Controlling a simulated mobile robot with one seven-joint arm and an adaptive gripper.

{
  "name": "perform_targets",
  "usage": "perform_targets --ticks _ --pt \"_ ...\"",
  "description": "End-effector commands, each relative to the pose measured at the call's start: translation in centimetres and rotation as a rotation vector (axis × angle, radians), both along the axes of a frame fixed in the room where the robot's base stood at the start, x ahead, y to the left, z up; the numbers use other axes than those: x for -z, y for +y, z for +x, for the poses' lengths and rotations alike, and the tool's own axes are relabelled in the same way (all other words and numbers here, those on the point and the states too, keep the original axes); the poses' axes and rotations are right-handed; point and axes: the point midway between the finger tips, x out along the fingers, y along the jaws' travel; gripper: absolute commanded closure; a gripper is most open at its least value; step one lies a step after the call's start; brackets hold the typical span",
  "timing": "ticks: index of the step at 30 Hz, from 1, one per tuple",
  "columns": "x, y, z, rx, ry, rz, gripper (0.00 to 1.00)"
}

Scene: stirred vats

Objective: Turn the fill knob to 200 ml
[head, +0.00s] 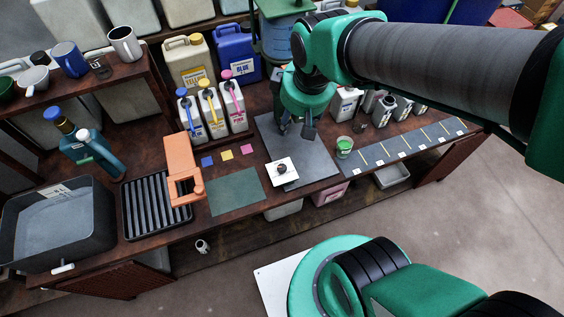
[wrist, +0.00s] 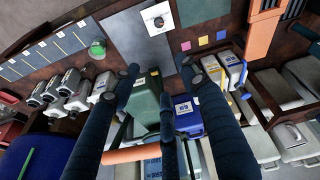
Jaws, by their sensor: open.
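The fill knob (head: 282,169) is a small dark round knob on a white square plate (head: 291,178) at the front of the dark grey mat. In the wrist view the knob (wrist: 158,21) and its plate (wrist: 152,30) show at the top centre. The dial marks are too small to read. My gripper (head: 296,129) is open and empty above the mat, behind the knob and apart from it. In the wrist view its dark fingers (wrist: 160,68) stand wide apart, with nothing between their tips but the view of the bench and containers beyond.
A cup of green liquid (head: 344,147) stands right of the mat. Grey canisters (head: 383,111) stand at right. A green-topped blue tank (head: 277,40) is behind my gripper.

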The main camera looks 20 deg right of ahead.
Motion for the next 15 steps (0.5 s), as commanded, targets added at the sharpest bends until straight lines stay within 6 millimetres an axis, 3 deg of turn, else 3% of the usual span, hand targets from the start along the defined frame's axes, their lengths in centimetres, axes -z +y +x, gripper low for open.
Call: perform_targets --ticks 7,15 --pt "5.1 0.4 3.4 -0.213 0.103 -0.06 0.55" --pt "11.7 0.9 5.4 -0.453 0.208 -0.103 0.55"
